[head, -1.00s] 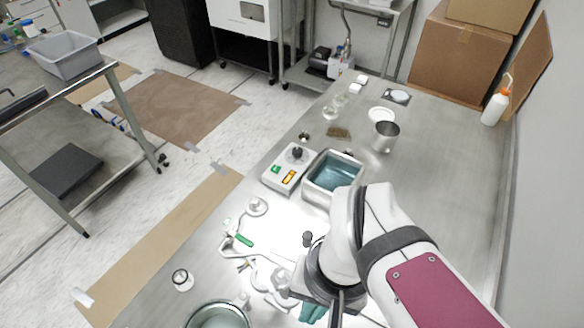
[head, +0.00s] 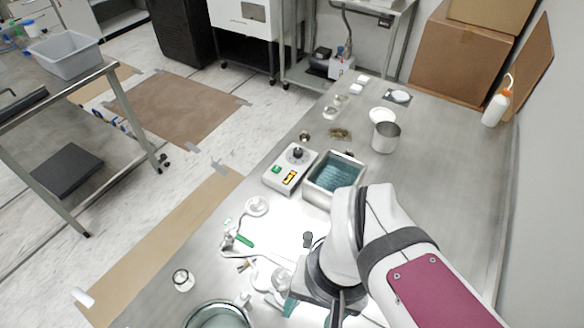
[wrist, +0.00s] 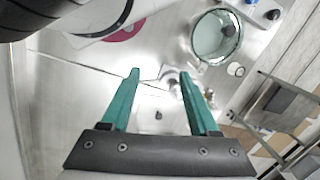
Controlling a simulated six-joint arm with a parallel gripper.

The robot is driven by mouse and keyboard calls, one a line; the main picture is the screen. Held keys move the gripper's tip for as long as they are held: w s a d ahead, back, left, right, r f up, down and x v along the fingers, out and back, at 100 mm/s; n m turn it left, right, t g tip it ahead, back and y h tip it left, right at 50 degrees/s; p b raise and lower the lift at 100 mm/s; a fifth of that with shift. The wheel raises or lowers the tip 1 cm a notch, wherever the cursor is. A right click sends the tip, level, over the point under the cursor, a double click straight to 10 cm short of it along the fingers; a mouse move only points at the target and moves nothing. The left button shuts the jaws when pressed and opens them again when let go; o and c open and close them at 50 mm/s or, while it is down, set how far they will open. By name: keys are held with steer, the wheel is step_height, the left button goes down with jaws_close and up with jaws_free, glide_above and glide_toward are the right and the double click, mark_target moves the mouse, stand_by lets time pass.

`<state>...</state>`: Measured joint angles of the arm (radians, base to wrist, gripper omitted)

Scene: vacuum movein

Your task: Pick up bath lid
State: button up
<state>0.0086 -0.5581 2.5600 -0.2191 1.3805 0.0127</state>
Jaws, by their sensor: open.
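What appears to be the bath lid is a bright, washed-out plate with a dark knob (head: 308,239), beside my wrist in the head view. Its edges are hard to make out. In the wrist view a small dark knob (wrist: 159,115) on a pale surface shows between my fingers, apart from both. The grey water bath (head: 334,178) stands open behind, with blue-green water inside. My gripper (wrist: 159,73) is open and empty, with its teal fingers spread. In the head view my own arm hides most of it.
A control box (head: 290,168) stands left of the bath. Glassware and tubing (head: 262,275) lie near my gripper, with a round glass vessel (head: 217,315) at the front edge. A metal beaker (head: 385,137) stands behind the bath. The bench's right side is clear.

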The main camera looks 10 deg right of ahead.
steer(key=m+h, duration=0.2)
steer(key=m, duration=0.9)
glide_above(308, 235)
step_height(308, 235, down, 4)
step_height(308, 235, down, 16)
jaws_close()
